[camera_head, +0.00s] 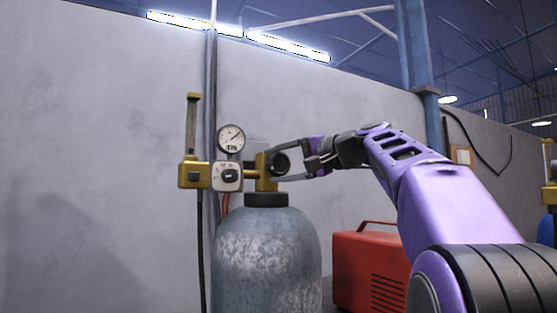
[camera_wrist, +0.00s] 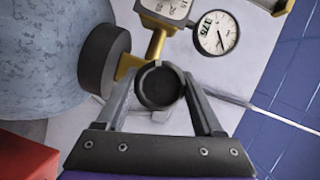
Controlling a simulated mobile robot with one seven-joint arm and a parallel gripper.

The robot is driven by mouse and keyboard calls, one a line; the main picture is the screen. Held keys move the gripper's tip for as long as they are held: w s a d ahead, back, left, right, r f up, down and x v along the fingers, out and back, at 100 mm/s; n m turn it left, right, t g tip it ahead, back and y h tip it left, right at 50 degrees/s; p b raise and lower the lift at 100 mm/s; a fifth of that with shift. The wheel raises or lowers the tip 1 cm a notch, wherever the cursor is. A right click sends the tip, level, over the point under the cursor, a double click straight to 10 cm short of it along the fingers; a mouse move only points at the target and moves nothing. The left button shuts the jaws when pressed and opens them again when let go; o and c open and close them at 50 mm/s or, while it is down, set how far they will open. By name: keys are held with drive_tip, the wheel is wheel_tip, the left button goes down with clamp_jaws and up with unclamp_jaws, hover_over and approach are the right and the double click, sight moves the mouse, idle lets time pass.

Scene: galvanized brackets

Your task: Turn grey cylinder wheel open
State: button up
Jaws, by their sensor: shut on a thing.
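The grey gas cylinder (camera_head: 266,262) stands upright at the centre, with a black collar and brass valve (camera_head: 264,180) on top. The dark round wheel (camera_head: 281,163) sits on the right side of the valve; it also shows in the wrist view (camera_wrist: 158,87). My gripper (camera_head: 279,164) reaches in from the right, with one finger above and one below the wheel. In the wrist view my gripper (camera_wrist: 160,88) has its fingers on either side of the wheel, shut on it. The wheel's turned position cannot be told.
A regulator (camera_head: 229,176) with a round gauge (camera_head: 231,138) is attached left of the valve. A red machine (camera_head: 370,268) stands right of the cylinder, below my arm. A grey wall (camera_head: 90,130) is behind. Another brass valve (camera_head: 549,194) shows at the far right edge.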

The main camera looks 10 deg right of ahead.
drive_tip(key=shift+n, duration=0.6)
drive_tip(key=o, duration=1.4)
drive_tip(key=shift+c, duration=0.2)
drive_tip(key=v, duration=1.7)
drive_tip(key=shift+s+r, duration=0.25)
drive_tip(key=shift+r, duration=0.05)
